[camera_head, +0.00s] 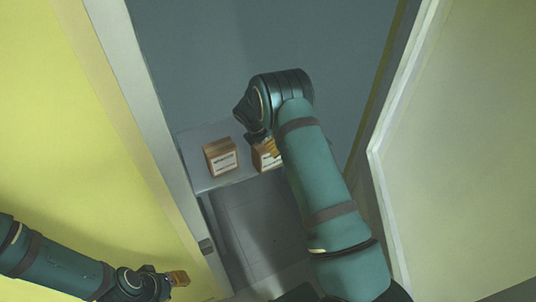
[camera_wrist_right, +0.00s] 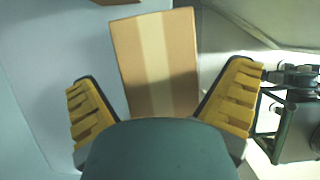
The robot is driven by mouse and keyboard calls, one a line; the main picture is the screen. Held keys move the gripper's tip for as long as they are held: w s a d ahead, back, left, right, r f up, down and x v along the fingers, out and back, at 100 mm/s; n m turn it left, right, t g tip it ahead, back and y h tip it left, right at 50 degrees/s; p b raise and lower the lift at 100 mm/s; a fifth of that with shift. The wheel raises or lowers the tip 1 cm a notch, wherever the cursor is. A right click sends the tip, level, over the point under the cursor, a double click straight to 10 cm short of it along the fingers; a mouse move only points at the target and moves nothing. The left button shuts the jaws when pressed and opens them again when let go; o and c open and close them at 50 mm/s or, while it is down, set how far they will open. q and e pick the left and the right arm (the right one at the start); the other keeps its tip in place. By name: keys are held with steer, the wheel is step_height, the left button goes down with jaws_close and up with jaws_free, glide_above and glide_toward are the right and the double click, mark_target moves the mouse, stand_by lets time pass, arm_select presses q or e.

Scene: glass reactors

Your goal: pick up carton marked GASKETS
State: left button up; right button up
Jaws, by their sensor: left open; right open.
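Two small brown cartons with white labels stand on a grey shelf (camera_head: 203,184). The left carton (camera_head: 221,158) is in full view; the right carton (camera_head: 263,159) is partly hidden by my right gripper. The label print is too small to read, so I cannot tell which one is marked GASKETS. My right gripper (camera_head: 270,147) is open at the right carton. In the right wrist view a tan carton with a paler stripe (camera_wrist_right: 155,62) lies between and beyond the yellow fingers (camera_wrist_right: 162,108), with gaps at both sides. My left gripper (camera_head: 179,278) is open and empty at the lower left, away from the shelf.
The shelf sits in a recess between a pale post (camera_head: 140,90) on the left and a pale-edged panel (camera_head: 450,150) on the right. A yellow wall (camera_head: 60,140) fills the left side. In the right wrist view, another brown edge (camera_wrist_right: 115,2) shows at the top.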

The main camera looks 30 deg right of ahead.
steer(key=shift+f, duration=0.1)
stand_by(0.3)
steer(key=c, duration=1.3)
